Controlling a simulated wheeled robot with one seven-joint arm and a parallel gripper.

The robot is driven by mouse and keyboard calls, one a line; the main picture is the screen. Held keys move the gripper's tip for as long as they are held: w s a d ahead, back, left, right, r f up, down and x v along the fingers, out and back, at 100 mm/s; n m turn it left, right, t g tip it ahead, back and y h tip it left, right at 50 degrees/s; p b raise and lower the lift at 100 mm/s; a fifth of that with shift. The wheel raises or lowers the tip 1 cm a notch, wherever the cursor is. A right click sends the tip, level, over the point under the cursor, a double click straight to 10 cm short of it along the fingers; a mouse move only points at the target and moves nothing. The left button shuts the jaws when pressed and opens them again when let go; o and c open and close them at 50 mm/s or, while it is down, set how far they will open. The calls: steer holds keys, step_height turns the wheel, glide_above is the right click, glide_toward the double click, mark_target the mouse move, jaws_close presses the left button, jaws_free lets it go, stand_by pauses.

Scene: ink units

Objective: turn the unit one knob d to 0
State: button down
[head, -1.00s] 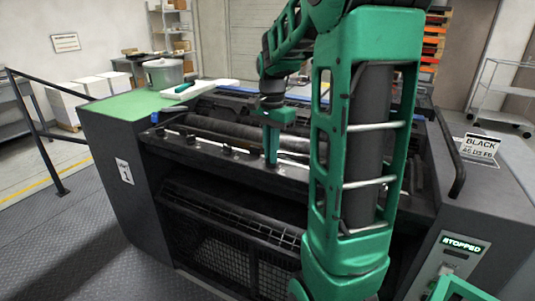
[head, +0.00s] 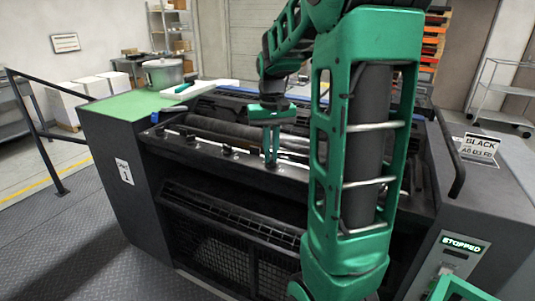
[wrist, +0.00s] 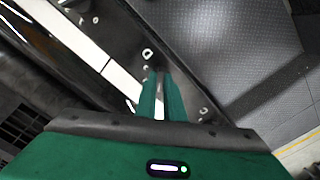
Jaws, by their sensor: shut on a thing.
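Unit one is the dark printing unit (head: 150,190) with a plate marked 1 (head: 124,171) on its left end. A row of small knobs, one of them the knob (head: 228,151) left of my gripper, runs along its front rail. My gripper (head: 271,160) points down at this rail, right of that knob. In the wrist view the two green fingers of my gripper (wrist: 159,80) are close together beside a white letter D (wrist: 147,53). They are shut on knob d, which is mostly hidden between them. Its pointer and scale cannot be read.
A sign reading BLACK (head: 481,145) stands on the right end; its smaller line is hard to read. A display (head: 463,243) below it reads STOPPED. A pot (head: 163,72) stands on the green top at left. A black handrail (head: 38,130) stands left of the unit.

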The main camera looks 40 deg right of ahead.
steer(key=n, duration=0.3)
steer(key=shift+w+r+n, duration=0.15)
steer(key=shift+w+n, duration=0.05)
steer(key=shift+n, duration=2)
steer(key=c, duration=1.9)
jaws_free()
steer(key=shift+o, duration=0.2)
steer(key=shift+s, duration=0.1)
step_height(320, 180, up, 11)
steer(key=shift+f, duration=0.2)
